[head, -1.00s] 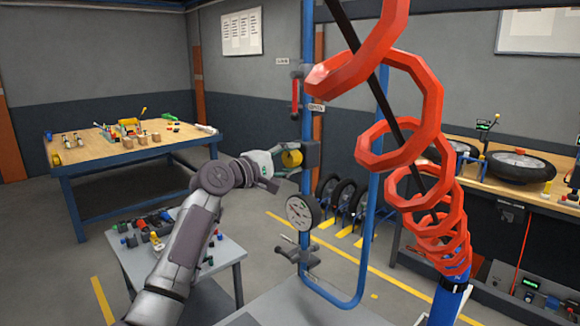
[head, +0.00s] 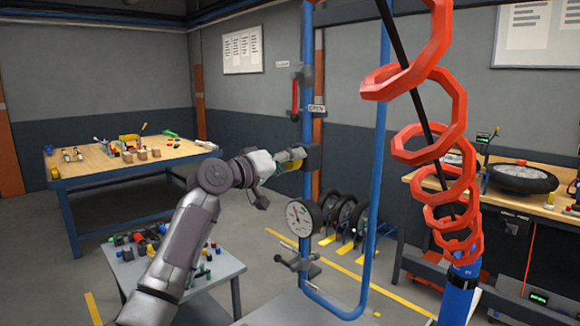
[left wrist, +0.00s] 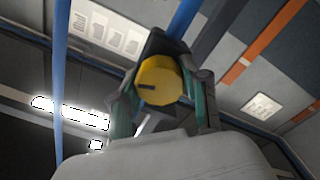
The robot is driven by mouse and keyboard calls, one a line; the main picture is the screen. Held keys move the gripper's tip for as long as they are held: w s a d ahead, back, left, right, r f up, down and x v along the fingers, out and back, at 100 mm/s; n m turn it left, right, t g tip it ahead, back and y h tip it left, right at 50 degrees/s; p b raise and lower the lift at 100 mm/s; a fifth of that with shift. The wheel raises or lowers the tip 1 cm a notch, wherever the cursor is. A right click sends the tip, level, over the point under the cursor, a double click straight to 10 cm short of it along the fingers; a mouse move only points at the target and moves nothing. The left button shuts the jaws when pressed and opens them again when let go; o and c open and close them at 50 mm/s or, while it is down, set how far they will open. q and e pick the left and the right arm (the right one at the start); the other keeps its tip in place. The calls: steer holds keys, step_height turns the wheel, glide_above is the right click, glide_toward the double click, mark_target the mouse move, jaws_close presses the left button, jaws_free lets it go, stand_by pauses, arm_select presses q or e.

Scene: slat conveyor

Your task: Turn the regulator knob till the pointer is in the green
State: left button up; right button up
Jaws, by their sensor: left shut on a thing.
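The yellow regulator knob (left wrist: 159,80) has a dark mark on its face and sits on a dark body on the blue post. In the head view my left gripper (head: 292,160) hides most of it, and a little yellow shows beneath the fingers. In the left wrist view my left gripper's fingers (left wrist: 160,100) stand on both sides of the knob, shut on it. The round white gauge (head: 301,217) hangs below on the same post. Its pointer and any green zone are too small to read surely. My right gripper is not in view.
A red-handled lever (head: 295,95) is above the knob on the post (head: 307,185). A red coiled hose (head: 440,150) hangs to the right. A small grey table (head: 215,270) with parts stands at front left, and a wooden bench (head: 100,172) stands behind.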

arm_select(q)
steer(key=shift+f+m, duration=0.2)
steer(key=shift+m, duration=0.7)
steer(key=o, duration=1.1)
steer(key=shift+o, duration=0.2)
steer(key=shift+r, duration=0.1)
steer(key=v, duration=1.2)
